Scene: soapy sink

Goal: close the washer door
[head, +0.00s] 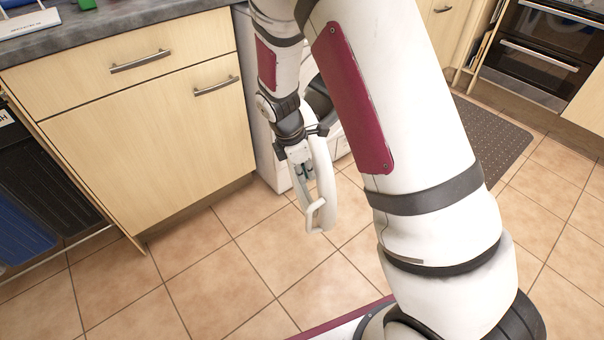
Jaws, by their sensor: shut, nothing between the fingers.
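The white washer (266,150) stands under the counter beside the wooden cabinet, mostly hidden behind my arm. Its round white door (326,185) stands open, swung out from the washer front and seen nearly edge-on. A pale handle (312,217) shows at the door's lower end. Part of the dark door opening shows behind my arm. My gripper (305,172) points down at the left side of the door, close to its face. It is shut with nothing in it. I cannot tell whether the fingers touch the door.
A wooden cabinet (150,150) with metal handles stands left of the washer under a grey counter (130,22). Dark and blue bins (45,205) are at far left. An oven (540,55) and a dark mat (490,140) are at right. Tiled floor (215,270) in front is clear.

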